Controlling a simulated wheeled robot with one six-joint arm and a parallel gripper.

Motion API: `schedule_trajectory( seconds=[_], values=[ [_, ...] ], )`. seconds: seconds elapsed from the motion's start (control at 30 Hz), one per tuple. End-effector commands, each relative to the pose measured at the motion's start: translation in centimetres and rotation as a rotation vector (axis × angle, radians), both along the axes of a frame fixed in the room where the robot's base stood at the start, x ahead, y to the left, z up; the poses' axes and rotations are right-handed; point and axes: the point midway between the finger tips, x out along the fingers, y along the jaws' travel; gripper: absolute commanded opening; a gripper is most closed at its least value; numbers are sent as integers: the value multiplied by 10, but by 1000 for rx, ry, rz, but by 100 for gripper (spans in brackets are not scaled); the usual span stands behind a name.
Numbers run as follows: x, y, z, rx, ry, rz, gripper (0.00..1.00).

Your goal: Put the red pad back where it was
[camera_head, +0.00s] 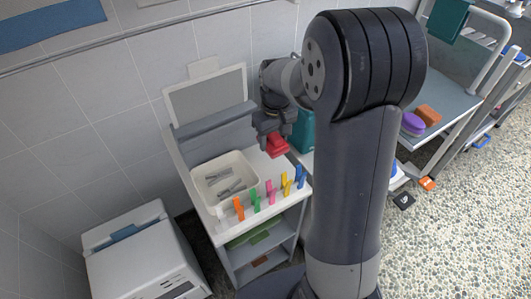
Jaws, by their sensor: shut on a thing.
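The red pad (278,145) is a small red block high over the back right of the white counter top. My gripper (271,131) is right above it, pointing down, shut on the red pad. The pad appears to be clear of the counter, though the exact gap is hard to tell. My own arm hides part of the area to the right of the pad.
A cream basin (224,178) with grey items inside stands on the counter. Several coloured clips (257,201) line the front edge. A teal container (302,131) stands behind the pad. Purple (412,124) and orange (428,115) pads lie on a cart at right.

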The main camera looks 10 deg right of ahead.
Motion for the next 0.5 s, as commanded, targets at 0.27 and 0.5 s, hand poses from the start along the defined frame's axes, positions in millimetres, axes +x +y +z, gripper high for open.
schedule_trajectory(
  seconds=[0.27, 0.5],
  values=[
    [-1, 0, -46, 0, 4, 0, 33],
    [0, 0, -75, 0, 0, 0, 33]
  ],
)
